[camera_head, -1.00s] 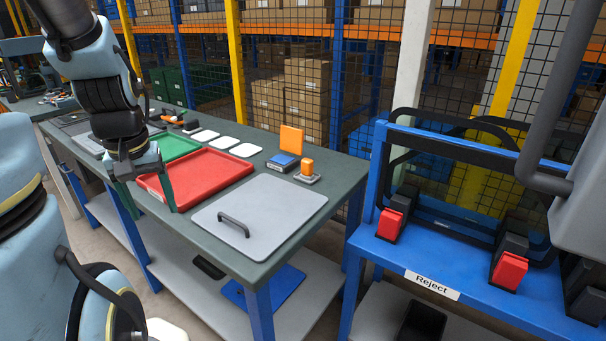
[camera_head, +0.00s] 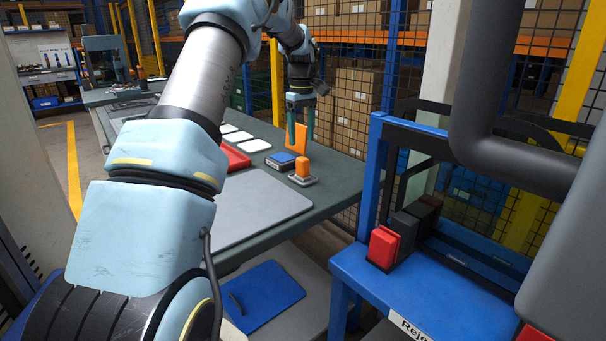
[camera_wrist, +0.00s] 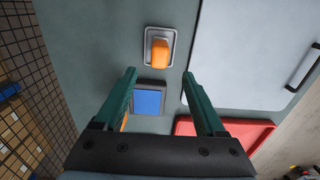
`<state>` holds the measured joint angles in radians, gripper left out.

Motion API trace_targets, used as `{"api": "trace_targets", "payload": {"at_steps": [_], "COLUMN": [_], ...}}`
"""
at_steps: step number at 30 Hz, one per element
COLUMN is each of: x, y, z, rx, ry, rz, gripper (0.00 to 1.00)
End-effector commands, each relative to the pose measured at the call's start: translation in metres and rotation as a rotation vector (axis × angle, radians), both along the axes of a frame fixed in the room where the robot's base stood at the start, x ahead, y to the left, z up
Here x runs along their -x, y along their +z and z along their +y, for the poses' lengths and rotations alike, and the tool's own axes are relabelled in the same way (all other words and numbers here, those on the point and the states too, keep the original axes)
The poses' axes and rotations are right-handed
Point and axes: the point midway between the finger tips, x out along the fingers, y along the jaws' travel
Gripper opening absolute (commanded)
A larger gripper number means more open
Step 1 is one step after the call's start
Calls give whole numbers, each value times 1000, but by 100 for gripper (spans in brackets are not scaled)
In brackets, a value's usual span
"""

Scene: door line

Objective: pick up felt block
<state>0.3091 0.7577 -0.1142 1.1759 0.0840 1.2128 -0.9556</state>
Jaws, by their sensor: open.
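A low dark block with a blue top (camera_head: 281,161), which looks like the felt block, lies on the green-grey bench. My gripper (camera_head: 301,134) is open and empty, pointing down above the bench near it. In the wrist view the blue-topped block (camera_wrist: 148,101) shows between and below the two green fingers (camera_wrist: 159,74), apart from them and nearer the left one. An orange plate (camera_head: 297,137) stands just behind the fingers in the head view. In the wrist view only a sliver of it (camera_wrist: 124,122) shows beside the left finger.
An orange knob on a grey base (camera_head: 303,172) stands close to the block. A grey panel with a handle (camera_wrist: 244,50), a red tray (camera_head: 235,158) and white pads (camera_head: 254,145) share the bench. A mesh fence runs behind; a blue reject stand (camera_head: 400,275) is at right.

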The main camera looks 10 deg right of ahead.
Motion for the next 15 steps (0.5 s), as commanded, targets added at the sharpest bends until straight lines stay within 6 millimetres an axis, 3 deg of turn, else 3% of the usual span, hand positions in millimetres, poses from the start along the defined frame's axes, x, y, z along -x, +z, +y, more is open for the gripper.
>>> {"api": "trace_targets", "payload": {"at_steps": [6, 15], "x": [1, 3], "y": [-33, -58], "z": [1, -2], "rx": [-1, 0], "ry": [-1, -2], "rz": [4, 4], "gripper": [72, 72]}}
